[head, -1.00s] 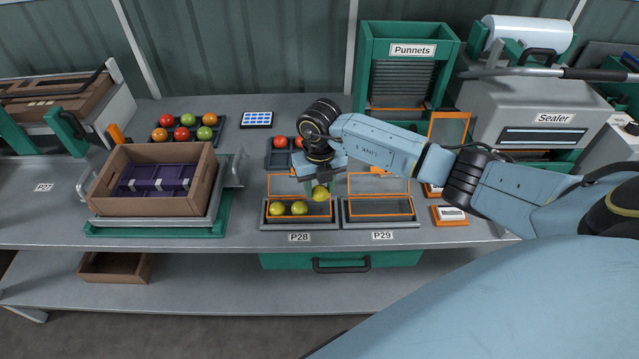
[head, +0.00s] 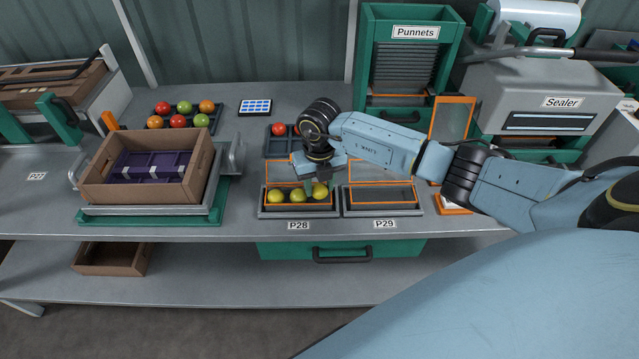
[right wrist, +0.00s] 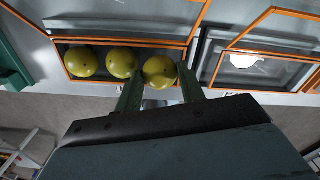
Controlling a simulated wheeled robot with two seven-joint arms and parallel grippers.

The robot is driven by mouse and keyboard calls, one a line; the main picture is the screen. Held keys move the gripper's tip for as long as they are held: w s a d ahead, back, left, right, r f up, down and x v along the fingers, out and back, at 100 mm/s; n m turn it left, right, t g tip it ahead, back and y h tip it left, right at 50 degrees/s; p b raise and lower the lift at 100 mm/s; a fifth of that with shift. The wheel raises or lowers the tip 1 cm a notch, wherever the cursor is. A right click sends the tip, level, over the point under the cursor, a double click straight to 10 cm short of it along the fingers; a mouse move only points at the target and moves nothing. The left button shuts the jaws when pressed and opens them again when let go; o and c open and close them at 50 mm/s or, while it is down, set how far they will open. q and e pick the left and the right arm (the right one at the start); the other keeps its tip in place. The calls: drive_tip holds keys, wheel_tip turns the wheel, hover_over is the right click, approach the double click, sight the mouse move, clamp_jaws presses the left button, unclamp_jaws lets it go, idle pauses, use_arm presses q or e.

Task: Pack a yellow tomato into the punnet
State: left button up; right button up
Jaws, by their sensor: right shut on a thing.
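The clear punnet with an orange rim (head: 268,200) stands on the tray marked P28 and holds yellow tomatoes in a row along its front. Two yellow tomatoes, the left one (head: 276,197) and the middle one (head: 297,195), lie side by side. My right gripper (head: 318,182) is shut on a third yellow tomato (head: 320,190) at the right end of that row. In the right wrist view the green fingers (right wrist: 160,88) sit on either side of this held tomato (right wrist: 159,71), inside the punnet's outline. Whether it touches the punnet floor is unclear. My left gripper is out of view.
An empty punnet (head: 415,192) stands on the P29 tray to the right. A brown crate (head: 198,183) with purple packs is at the left. A tray of mixed tomatoes (head: 215,122), the punnet dispenser (head: 372,48) and the sealer (head: 480,90) stand behind.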

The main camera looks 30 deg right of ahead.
drive_tip(key=o, duration=0.8)
drive_tip(key=c, duration=0.3)
drive_tip(key=shift+r, duration=0.1)
wheel_tip(320, 180, up, 6)
drive_tip(key=p, duration=0.5)
idle(0.6)
